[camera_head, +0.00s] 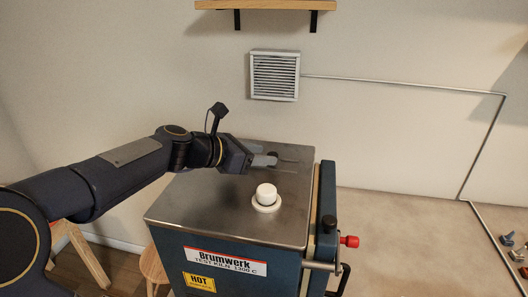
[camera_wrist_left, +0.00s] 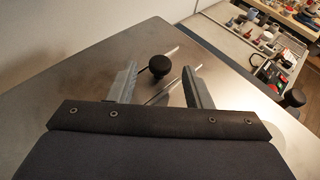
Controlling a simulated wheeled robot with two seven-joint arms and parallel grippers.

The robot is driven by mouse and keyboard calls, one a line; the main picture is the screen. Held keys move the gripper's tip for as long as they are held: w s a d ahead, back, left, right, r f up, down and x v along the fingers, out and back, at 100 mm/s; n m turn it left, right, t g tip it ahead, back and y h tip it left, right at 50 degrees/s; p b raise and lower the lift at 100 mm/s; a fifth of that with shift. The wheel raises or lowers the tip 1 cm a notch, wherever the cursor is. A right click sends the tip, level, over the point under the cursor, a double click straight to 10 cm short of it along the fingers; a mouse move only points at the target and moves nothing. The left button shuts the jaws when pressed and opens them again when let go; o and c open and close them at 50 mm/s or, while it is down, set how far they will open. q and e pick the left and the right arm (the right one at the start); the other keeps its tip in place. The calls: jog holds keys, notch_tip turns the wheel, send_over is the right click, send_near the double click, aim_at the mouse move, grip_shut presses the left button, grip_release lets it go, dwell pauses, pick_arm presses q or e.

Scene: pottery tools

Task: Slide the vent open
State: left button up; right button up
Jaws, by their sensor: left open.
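The vent slide's black round knob (camera_wrist_left: 159,65) stands on the kiln's metal top, beside thin slot-like lines (camera_wrist_left: 172,82). In the head view the knob (camera_head: 272,155) is partly hidden by my gripper. My left gripper (camera_wrist_left: 163,70) is open, with one finger on each side of the knob; gaps show between knob and fingers, so it is not gripped. It also shows low over the top in the head view (camera_head: 264,160). The vent opening itself cannot be made out. My right gripper is in neither view.
A white plug (camera_head: 266,191) on a round base stands on the kiln top (camera_head: 190,212), in front of the gripper. A red knob (camera_head: 350,241) and black handle are at the kiln's right side. A wall grille (camera_head: 274,75) hangs behind. Tools lie far right.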

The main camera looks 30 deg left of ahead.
pick_arm(q)
jog(key=shift+w+d+f, duration=0.3)
jog(key=shift+w+d, duration=0.05)
jog(key=shift+w, duration=0.2)
grip_shut()
